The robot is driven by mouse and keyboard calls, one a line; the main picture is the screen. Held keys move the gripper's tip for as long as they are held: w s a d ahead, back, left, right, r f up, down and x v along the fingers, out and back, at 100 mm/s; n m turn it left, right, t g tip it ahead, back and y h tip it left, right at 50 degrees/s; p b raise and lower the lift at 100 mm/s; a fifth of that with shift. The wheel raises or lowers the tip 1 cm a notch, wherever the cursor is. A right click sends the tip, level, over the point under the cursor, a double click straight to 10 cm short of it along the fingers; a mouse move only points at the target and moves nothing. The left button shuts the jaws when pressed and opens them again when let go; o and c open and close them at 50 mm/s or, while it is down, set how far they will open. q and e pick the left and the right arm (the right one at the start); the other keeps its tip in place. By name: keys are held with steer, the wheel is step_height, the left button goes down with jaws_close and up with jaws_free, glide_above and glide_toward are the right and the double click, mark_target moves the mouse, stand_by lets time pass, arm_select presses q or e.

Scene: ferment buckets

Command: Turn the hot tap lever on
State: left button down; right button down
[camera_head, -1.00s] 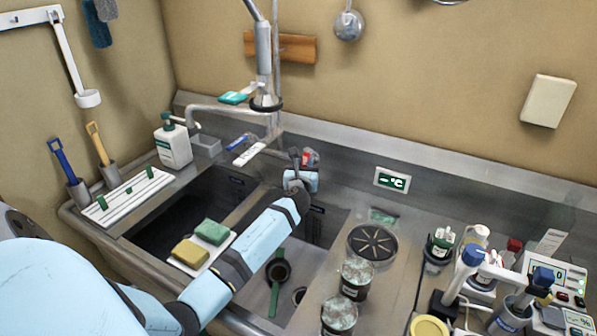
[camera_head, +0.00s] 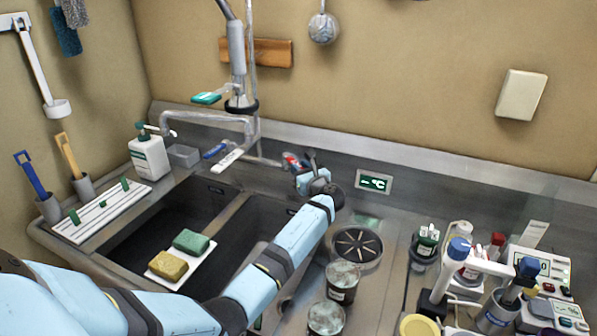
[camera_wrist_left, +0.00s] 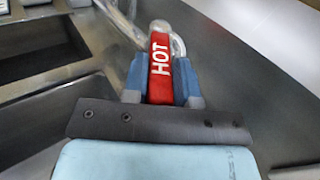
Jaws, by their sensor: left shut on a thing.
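The hot tap lever (camera_head: 291,161) is red and sits at the back of the sink, mostly hidden by my gripper in the head view. In the left wrist view the red lever (camera_wrist_left: 159,65) shows large, with white HOT lettering. My left gripper (camera_head: 303,174) is shut on this lever. The wrist view shows its blue-grey fingers (camera_wrist_left: 160,82) on both sides of the lever. The tap's pipe curves behind the lever. My right gripper is not in view.
A blue lever (camera_head: 214,151) and a white labelled strip (camera_head: 228,160) lie left along the tap pipe. A tall spray hose (camera_head: 237,55) rises behind. A yellow sponge (camera_head: 167,265) and a green sponge (camera_head: 191,241) lie in front.

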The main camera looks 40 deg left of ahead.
arm_select(q)
steer(key=shift+f, duration=0.1)
steer(key=c, duration=0.9)
jaws_free()
steer(key=v, duration=0.7)
steer(key=shift+d, duration=0.25)
